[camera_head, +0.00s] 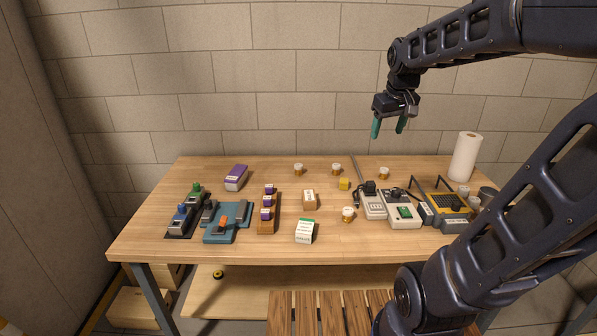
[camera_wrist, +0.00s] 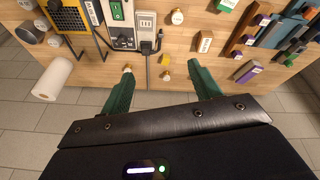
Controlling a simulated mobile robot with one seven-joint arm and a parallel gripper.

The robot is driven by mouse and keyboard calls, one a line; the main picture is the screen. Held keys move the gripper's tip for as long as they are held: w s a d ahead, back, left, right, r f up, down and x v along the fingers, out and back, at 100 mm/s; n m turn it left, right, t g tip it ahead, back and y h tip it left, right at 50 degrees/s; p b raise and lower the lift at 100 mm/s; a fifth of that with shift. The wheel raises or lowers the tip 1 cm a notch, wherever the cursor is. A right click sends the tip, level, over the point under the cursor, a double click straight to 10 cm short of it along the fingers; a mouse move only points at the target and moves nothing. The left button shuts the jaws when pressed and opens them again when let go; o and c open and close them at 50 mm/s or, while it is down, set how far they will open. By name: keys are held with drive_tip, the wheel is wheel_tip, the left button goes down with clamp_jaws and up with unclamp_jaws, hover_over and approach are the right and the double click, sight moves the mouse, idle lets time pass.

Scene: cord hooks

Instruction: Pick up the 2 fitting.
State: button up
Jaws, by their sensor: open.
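Several small fittings with white caps and brass-coloured bases stand on the table. Three are along the back: a left one (camera_head: 298,169), a middle one (camera_head: 336,169) and a right one (camera_head: 384,173). Another stands nearer the front (camera_head: 348,214). Any numbers on them are too small to read, so I cannot tell which is the 2 fitting. My gripper (camera_head: 388,127) is open and empty, high above the back right of the table. In the wrist view the middle back fitting (camera_wrist: 166,76) shows between the green fingers, and the front one (camera_wrist: 177,17) near the top.
A yellow block (camera_head: 344,184) lies near the middle back fitting. Grey devices with cords (camera_head: 404,213), a yellow-and-grey organizer (camera_head: 447,207) and a paper towel roll (camera_head: 465,157) fill the right. Small boxes (camera_head: 305,231) and blue trays (camera_head: 221,236) stand centre and left.

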drive_tip(key=w+a+n+g, duration=0.1)
drive_tip(key=w+a+n, duration=0.25)
drive_tip(key=w, duration=0.95)
drive_tip(key=n+g, duration=0.3)
drive_tip(key=n, duration=0.6)
hover_over(299, 165)
wheel_tip(299, 165, down, 26)
drive_tip(key=shift+s+d+f, duration=0.1)
wheel_tip(299, 165, down, 5)
drive_tip(key=shift+f, duration=0.15)
drive_tip(key=shift+a+f, duration=0.2)
drive_tip(key=shift+f, duration=2.3)
drive_tip(key=c, duration=1.1)
